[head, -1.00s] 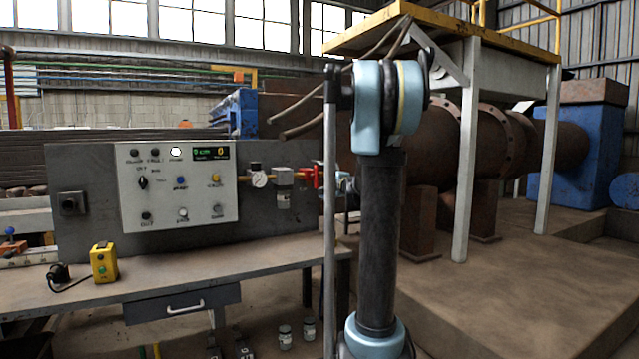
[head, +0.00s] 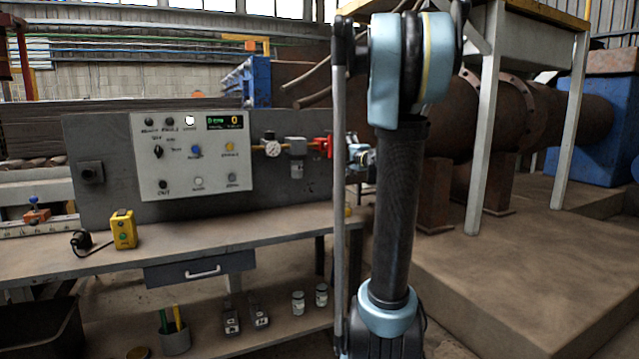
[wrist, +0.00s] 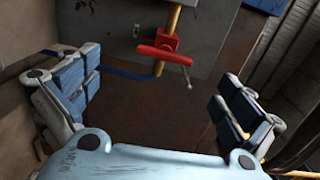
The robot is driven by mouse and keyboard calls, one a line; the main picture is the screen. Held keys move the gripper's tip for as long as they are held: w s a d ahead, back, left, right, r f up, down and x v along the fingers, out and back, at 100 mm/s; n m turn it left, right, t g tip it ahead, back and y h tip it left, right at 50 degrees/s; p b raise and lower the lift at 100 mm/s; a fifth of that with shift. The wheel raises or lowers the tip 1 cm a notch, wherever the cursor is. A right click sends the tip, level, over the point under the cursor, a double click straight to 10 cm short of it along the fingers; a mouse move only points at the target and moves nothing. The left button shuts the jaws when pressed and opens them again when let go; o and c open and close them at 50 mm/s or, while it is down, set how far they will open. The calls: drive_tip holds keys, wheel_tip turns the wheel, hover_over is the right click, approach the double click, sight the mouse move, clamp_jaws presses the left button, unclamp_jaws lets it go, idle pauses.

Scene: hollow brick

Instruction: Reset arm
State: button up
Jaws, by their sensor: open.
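My arm stands folded upright in the head view, right of the workbench. My gripper (wrist: 158,98) shows in the wrist view with its two blue-padded fingers wide apart, and nothing is between them. Beyond the fingers, a red valve handle (wrist: 165,55) sits on a yellow pipe (wrist: 173,20); it is apart from the fingers. In the head view, part of my gripper (head: 360,157) shows behind my arm, just right of the red valve (head: 321,147). My arm hides much of the gripper there.
The workbench (head: 200,240) carries a grey panel with a white control box (head: 195,155) and a yellow button box (head: 123,229). Two small jars (head: 298,303) and a pen cup (head: 175,338) stand on the lower shelf. A rusty pipe (head: 520,115) and concrete plinth (head: 530,255) lie at right.

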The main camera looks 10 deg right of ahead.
drive_tip(key=s+a+f+n+g, duration=0.45)
drive_tip(key=s+a+f, duration=0.2)
drive_tip(key=s, duration=0.35)
drive_tip(key=s+a+f+n+g, duration=0.3)
drive_tip(key=s+a+f+n, duration=0.3)
drive_tip(key=s, duration=0.5)
drive_tip(key=s+d+f+n+g+h, duration=0.1)
drive_tip(key=s+d+f+g+h, duration=0.2)
drive_tip(key=s+f, duration=0.6)
drive_tip(key=s+d+f+n+g+h, duration=0.2)
drive_tip(key=s+d+f, duration=0.4)
drive_tip(key=s, duration=0.8)
wheel_tip(320, 180, down, 4)
drive_tip(key=shift+s+d+r+g+h, duration=0.1)
drive_tip(key=shift+s+d+g+h, duration=0.35)
drive_tip(key=shift+g, duration=0.5)
drive_tip(key=shift+w+n, duration=0.1)
drive_tip(key=shift+n, duration=0.15)
drive_tip(key=shift+w+f, duration=0.2)
drive_tip(key=shift+w, duration=0.25)
